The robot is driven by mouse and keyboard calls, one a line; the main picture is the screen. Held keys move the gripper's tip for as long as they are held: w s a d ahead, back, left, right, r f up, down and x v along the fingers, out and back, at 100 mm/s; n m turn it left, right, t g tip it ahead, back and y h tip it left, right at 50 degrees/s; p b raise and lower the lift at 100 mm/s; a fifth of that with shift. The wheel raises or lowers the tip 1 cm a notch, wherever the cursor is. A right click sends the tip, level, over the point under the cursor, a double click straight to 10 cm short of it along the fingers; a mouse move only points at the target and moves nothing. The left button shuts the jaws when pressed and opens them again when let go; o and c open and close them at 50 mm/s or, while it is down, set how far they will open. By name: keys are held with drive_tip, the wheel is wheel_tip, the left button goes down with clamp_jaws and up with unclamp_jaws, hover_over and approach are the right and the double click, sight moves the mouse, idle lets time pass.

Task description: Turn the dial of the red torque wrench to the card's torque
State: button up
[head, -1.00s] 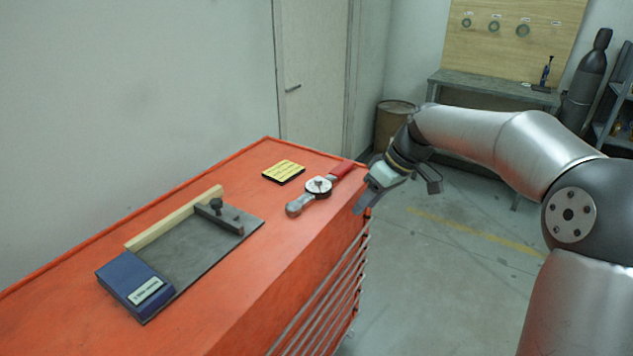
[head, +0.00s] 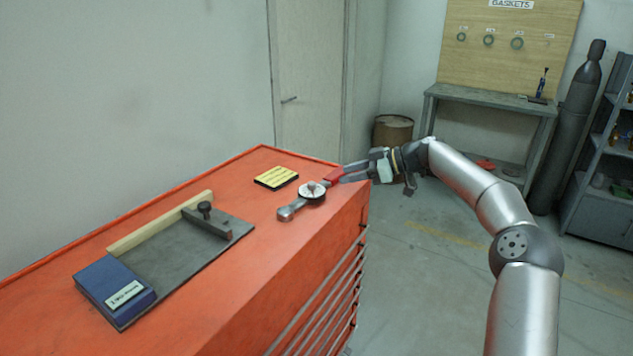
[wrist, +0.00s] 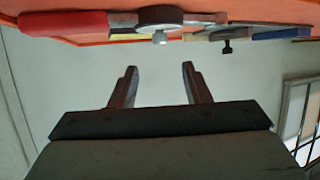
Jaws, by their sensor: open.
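The red torque wrench (head: 286,213) lies on the orange cabinet top near its right edge, its red handle (head: 336,176) pointing toward my gripper. Its round white dial (head: 311,191) faces up, with a small knob on it. In the wrist view the wrench's red handle (wrist: 62,23) and dial (wrist: 160,15) show along the top edge. My gripper (head: 350,172) is at the cabinet's right edge by the handle end. In the wrist view its two fingers (wrist: 158,85) are apart with nothing between them. A yellow card (head: 276,176) lies behind the wrench; its writing is too small to read.
A grey plate (head: 190,255) with a wooden strip, a dark clamp bar (head: 207,220) and a blue labelled block (head: 115,290) lies left on the cabinet (head: 240,310). A barrel (head: 393,133) and a workbench (head: 490,95) stand behind. The cabinet top around the wrench is mostly clear.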

sight(314, 183)
drive_tip(key=p+x, duration=0.1)
drive_tip(key=x, duration=0.9)
drive_tip(key=shift+a, duration=0.1)
drive_tip(key=shift+f, duration=0.1)
clamp_jaws()
